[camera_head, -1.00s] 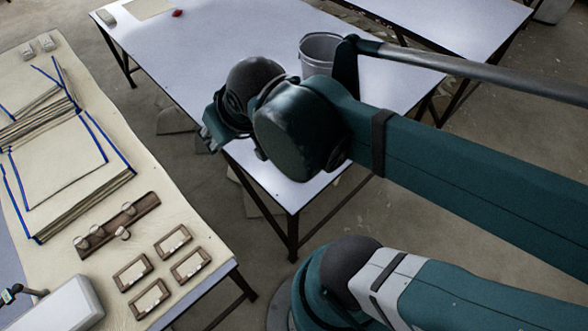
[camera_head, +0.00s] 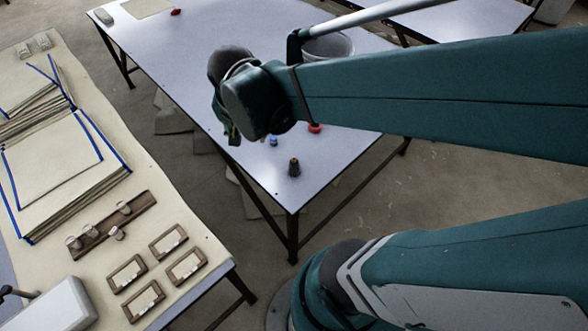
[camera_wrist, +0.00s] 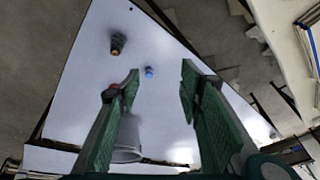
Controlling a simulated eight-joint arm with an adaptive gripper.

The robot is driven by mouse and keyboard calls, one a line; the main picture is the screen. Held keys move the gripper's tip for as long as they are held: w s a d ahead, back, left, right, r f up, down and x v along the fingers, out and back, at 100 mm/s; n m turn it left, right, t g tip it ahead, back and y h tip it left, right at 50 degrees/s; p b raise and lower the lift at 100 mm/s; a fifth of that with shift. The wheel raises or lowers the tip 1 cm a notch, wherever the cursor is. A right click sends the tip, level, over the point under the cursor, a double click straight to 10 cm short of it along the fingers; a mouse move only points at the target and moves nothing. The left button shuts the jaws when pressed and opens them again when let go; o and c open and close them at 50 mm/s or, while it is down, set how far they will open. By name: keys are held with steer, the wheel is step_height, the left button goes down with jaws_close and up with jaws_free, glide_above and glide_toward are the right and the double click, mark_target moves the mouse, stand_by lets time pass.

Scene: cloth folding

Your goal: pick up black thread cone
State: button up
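The black thread cone (camera_head: 294,167) stands upright near the front corner of the white table (camera_head: 330,165). In the wrist view the black cone (camera_wrist: 118,43) shows with an orange-brown top, beyond and left of the fingers. My gripper (camera_wrist: 160,80) is open and empty, its two green fingers wide apart above the table. In the head view my gripper (camera_head: 233,138) hangs left of and behind the cone, partly hidden by my wrist. A clear gap lies between the fingers and the cone.
A small blue item (camera_head: 274,141) and a red item (camera_head: 315,128) stand near the cone. A grey bucket (camera_head: 330,45) is farther back, partly hidden by my arm. The left table (camera_head: 190,225) holds folded cloth and wooden frames.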

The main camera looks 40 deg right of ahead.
mark_target(293, 159)
steer(key=d+f+m+g+b, duration=0.2)
steer(key=d+f+m, duration=0.3)
steer(key=f, duration=0.3)
steer(key=s+d+f+m+g+h+b, duration=0.1)
steer(key=d+f+m+g+b, duration=0.1)
steer(key=d+f+m, duration=0.4)
steer(key=shift+s+d+f+m+g+h, duration=0.15)
steer(key=shift+s+f+m+g+h, duration=0.15)
steer(key=shift+f+m+g, duration=0.55)
steer(key=shift+f+t, duration=0.25)
steer(key=shift+f, duration=0.1)
steer(key=shift+b+x, duration=0.5)
steer(key=shift+x, duration=0.75)
steer(key=shift+b+x, duration=1)
steer(key=shift+x, duration=1.6)
steer(key=shift+s+d, duration=0.1)
steer(key=shift+r, duration=0.1)
steer(key=c, duration=0.9)
